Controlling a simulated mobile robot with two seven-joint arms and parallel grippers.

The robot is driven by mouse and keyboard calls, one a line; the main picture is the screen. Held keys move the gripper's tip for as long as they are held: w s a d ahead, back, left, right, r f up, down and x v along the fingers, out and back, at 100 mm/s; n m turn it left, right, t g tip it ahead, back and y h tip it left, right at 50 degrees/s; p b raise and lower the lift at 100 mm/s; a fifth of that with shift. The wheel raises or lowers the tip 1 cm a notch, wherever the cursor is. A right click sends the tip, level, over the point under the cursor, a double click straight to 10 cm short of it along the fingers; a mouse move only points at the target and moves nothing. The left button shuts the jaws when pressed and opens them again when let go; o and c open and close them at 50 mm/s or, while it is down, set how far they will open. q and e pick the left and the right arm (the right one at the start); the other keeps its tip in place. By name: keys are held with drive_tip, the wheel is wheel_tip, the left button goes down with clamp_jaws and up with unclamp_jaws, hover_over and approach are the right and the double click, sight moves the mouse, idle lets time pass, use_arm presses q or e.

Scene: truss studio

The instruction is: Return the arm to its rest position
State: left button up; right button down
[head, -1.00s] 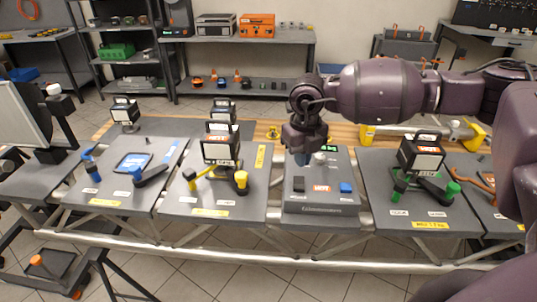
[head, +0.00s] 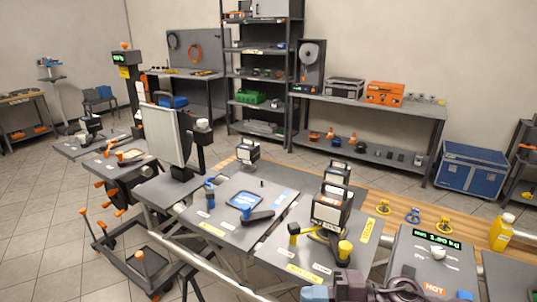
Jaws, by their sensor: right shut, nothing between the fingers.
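My right gripper (head: 318,292) shows at the bottom edge, right of the middle, with part of my dark purple wrist beside it. Its fingers look shut and empty, and the frame edge cuts off the rest of the arm. It appears in front of the near edge of the bench panels; I cannot tell its height over them. My left gripper is not in view.
Close by are a grey panel with a black-and-white lamp unit (head: 331,207), a grey box with a green display (head: 437,240) and a yellow bottle (head: 501,232). A panel with blue parts (head: 216,228) lies left. Shelves and a blue case (head: 470,171) stand behind.

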drive_tip(key=d+f+m+t+h, duration=0.45)
drive_tip(key=m+t, duration=0.25)
drive_tip(key=m, duration=0.3)
drive_tip(key=d+f+m+t+h, duration=0.3)
drive_tip(key=d+m+t+h, duration=0.2)
drive_tip(key=m+t, duration=0.4)
drive_tip(key=s+d+f+m+g+h, duration=0.6)
drive_tip(key=s+d+f+m+h, duration=0.2)
drive_tip(key=s+d+f+m, duration=0.2)
wheel_tip(320, 180, down, 4)
drive_tip(key=shift+s+f+g, duration=0.15)
drive_tip(key=shift+s+g, duration=0.15)
drive_tip(key=shift+s, duration=0.75)
